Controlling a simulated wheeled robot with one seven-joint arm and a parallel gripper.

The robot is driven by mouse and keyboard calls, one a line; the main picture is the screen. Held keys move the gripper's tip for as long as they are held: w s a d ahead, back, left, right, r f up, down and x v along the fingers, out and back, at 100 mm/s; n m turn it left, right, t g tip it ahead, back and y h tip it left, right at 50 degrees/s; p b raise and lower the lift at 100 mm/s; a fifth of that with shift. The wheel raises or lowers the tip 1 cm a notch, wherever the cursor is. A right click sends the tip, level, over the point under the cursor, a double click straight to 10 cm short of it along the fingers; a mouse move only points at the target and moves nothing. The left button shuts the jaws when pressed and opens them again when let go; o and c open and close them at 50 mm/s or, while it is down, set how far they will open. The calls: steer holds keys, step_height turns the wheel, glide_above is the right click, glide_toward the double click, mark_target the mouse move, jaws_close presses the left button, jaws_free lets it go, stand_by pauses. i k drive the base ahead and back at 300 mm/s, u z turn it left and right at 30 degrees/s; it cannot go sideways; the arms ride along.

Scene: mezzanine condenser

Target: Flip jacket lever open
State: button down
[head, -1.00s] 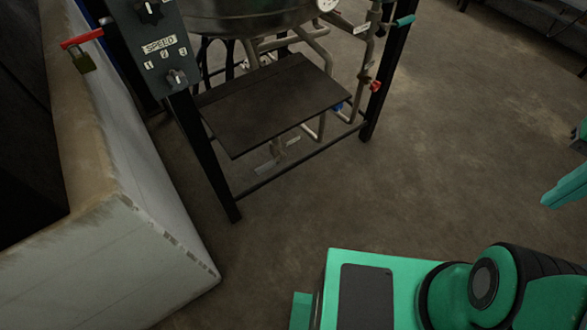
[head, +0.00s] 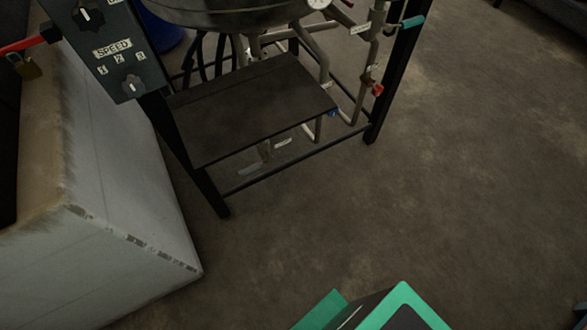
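A steel vessel (head: 225,12) sits in a black frame at the top, cut off by the picture edge. Pipes with valves run beside and below it. A teal lever handle (head: 413,21) sticks out to the right near the frame's right post. A small red handle (head: 377,90) is lower on the same pipework, and a small blue handle (head: 332,112) shows just past the shelf's right corner. A white label (head: 361,28) is on a pipe near the teal handle, too small to read. I cannot tell which handle is the jacket lever.
A dark flat shelf (head: 250,110) juts out low on the frame. A control panel marked SPEED (head: 110,50) hangs at the upper left. A pale worn block (head: 120,200) stands at the left, with a red lever (head: 22,44) and padlock above it.

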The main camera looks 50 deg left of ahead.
mark_target(251, 169)
steer(key=z, duration=0.35)
steer(key=i, duration=0.65)
steer(key=u, duration=1.95)
